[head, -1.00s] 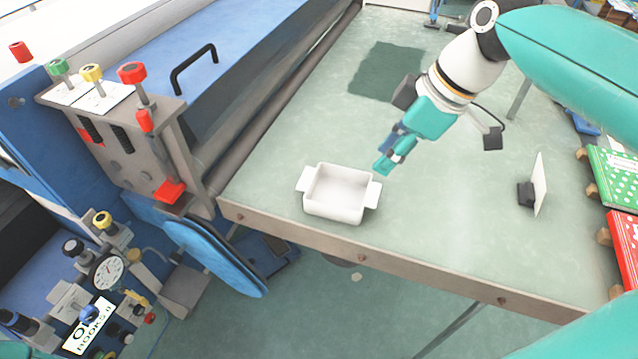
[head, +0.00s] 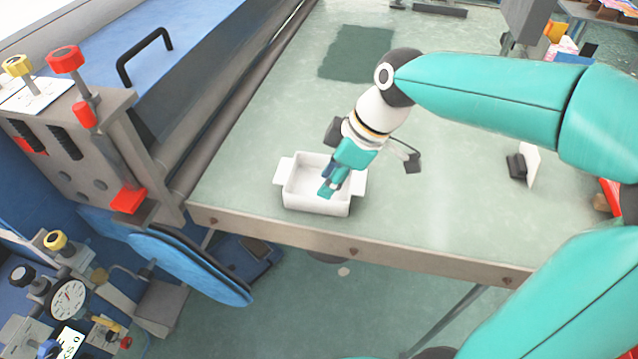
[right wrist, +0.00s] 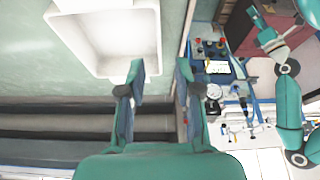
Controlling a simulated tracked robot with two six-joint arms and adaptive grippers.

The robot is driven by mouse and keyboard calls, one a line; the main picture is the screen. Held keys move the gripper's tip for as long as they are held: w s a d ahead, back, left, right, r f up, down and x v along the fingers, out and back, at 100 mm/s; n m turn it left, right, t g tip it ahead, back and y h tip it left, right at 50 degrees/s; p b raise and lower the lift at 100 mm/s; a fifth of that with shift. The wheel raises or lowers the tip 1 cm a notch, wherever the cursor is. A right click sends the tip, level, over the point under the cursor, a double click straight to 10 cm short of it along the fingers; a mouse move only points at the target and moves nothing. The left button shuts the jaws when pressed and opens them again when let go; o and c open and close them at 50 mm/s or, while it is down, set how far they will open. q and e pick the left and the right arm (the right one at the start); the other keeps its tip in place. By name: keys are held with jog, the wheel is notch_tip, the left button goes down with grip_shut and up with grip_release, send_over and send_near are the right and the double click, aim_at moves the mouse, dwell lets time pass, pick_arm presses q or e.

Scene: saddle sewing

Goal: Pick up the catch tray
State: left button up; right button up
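The catch tray, a white rectangular tray with a tab at each end, shows in the head view (head: 312,204) on the pale green table near its front edge. It also shows in the right wrist view (right wrist: 118,62). My right gripper (head: 326,190) is in front of the tray's inside in the head view. In the right wrist view its two fingers (right wrist: 160,78) are apart with nothing between them, and the left finger overlaps the tray's corner. Whether it touches cannot be told. My left gripper (right wrist: 263,30) shows small at the right wrist view's upper right, its fingers unclear.
A blue machine with a black handle (head: 145,56) and red and yellow knobs stands left of the table. A dark green mat (head: 357,52) lies at the back. A small white plate on a dark stand (head: 531,165) is at the right. The table around the tray is clear.

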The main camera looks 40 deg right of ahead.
aim_at(315, 200)
jog(key=p+x, duration=0.1)
jog(key=x, duration=0.6)
jog(key=shift+w+f, duration=0.1)
jog(key=shift+f+b, duration=0.2)
jog(key=shift+b, duration=0.2)
dwell(0.5)
grip_shut()
dwell(0.3)
